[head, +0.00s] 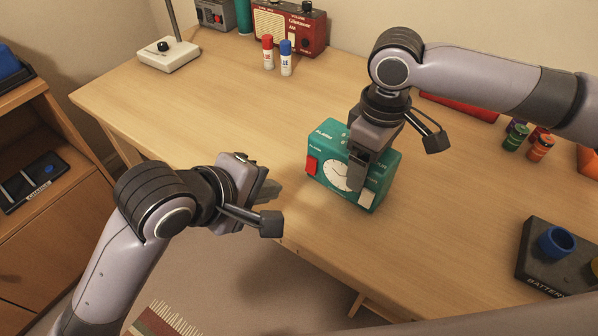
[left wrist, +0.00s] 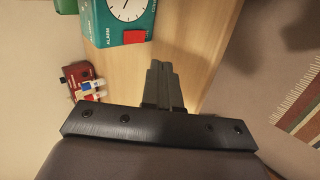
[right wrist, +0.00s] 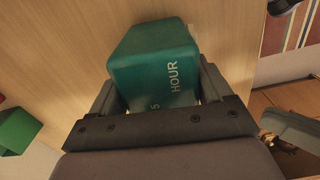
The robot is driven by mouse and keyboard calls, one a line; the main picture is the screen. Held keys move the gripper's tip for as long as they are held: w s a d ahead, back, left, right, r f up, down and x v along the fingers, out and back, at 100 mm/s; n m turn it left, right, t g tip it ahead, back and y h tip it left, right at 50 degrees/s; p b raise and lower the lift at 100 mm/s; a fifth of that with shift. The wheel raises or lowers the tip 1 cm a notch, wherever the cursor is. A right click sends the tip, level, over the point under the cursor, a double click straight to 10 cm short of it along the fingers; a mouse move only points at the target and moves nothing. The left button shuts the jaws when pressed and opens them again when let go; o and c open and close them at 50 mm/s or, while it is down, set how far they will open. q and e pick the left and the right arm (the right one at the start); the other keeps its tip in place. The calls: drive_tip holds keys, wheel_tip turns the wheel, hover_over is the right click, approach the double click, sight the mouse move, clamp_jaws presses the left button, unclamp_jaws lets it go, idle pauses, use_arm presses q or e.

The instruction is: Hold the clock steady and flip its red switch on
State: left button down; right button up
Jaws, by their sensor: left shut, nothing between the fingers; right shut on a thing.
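The green clock (head: 329,180) stands on the desk, with a white dial and lettering on top. Its red switch (head: 311,164) is on the left of the front face; it also shows in the left wrist view (left wrist: 134,37). Whether the switch is on or off I cannot tell. My right gripper (head: 358,176) is shut on the clock from above, covering part of its front; the right wrist view shows the clock's green body (right wrist: 155,60) between the fingers. My left gripper (head: 268,190) is shut and empty, left of the clock and apart from the switch.
A red radio (head: 290,27), a red and a blue capped bottle (head: 286,58) and a lamp base (head: 168,54) stand at the back. Several small coloured jars (head: 540,147) and a dark battery box (head: 556,258) are at the right. The desk left of the clock is clear.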

sight(309, 173)
use_arm(q)
drive_tip(key=x, duration=0.6)
drive_tip(key=shift+w+d, duration=0.75)
drive_tip(key=shift+w+d+f, duration=0.1)
drive_tip(key=shift+w+d, duration=0.45)
drive_tip(key=shift+w, duration=0.05)
drive_tip(key=shift+d+f, duration=0.1)
drive_tip(key=shift+w, duration=0.1)
